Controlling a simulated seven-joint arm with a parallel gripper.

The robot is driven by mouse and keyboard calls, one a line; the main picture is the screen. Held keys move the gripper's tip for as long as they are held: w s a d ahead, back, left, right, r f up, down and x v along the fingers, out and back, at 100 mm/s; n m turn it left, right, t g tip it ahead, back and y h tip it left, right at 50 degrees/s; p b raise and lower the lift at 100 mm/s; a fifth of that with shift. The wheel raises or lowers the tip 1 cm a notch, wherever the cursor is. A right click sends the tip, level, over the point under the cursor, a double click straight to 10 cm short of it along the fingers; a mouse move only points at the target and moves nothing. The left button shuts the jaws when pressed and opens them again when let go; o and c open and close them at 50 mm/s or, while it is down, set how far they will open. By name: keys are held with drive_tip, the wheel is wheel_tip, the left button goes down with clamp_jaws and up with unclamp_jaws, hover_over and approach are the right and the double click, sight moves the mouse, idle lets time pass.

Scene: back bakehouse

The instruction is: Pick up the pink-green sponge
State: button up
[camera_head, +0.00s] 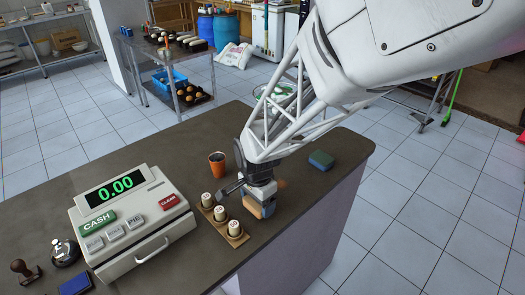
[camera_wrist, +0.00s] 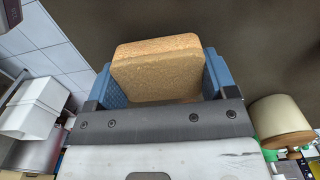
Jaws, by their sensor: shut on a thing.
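My gripper (camera_head: 262,205) is low over the dark counter, near its front edge. Its blue fingers are shut on a tan, grainy, sponge-like block (camera_wrist: 158,75), which fills the space between them in the wrist view. The block also shows orange-tan in the head view (camera_head: 253,208). I see no pink or green on its visible faces; its far side is hidden. A separate blue-green sponge-like block (camera_head: 321,159) lies flat on the counter, right of and behind my gripper. I cannot clearly make out a pink-green sponge.
A wooden tray (camera_head: 238,240) with three cream cylinders stands close left of my gripper. A dark-filled terracotta cup (camera_head: 217,165) is behind it. A cash register (camera_head: 132,220), bell (camera_head: 65,252) and blue pad (camera_head: 75,285) are farther left. The counter's right end is mostly clear.

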wheel_tip(320, 180, up, 2)
drive_tip(key=shift+r, duration=0.2)
drive_tip(key=s+d, duration=0.3)
drive_tip(key=s, duration=0.4)
drive_tip(key=s+d+r, duration=0.1)
drive_tip(key=s+d, duration=0.2)
drive_tip(key=s, duration=0.4)
drive_tip(key=shift+s+d, duration=0.25)
drive_tip(key=shift+s, duration=0.1)
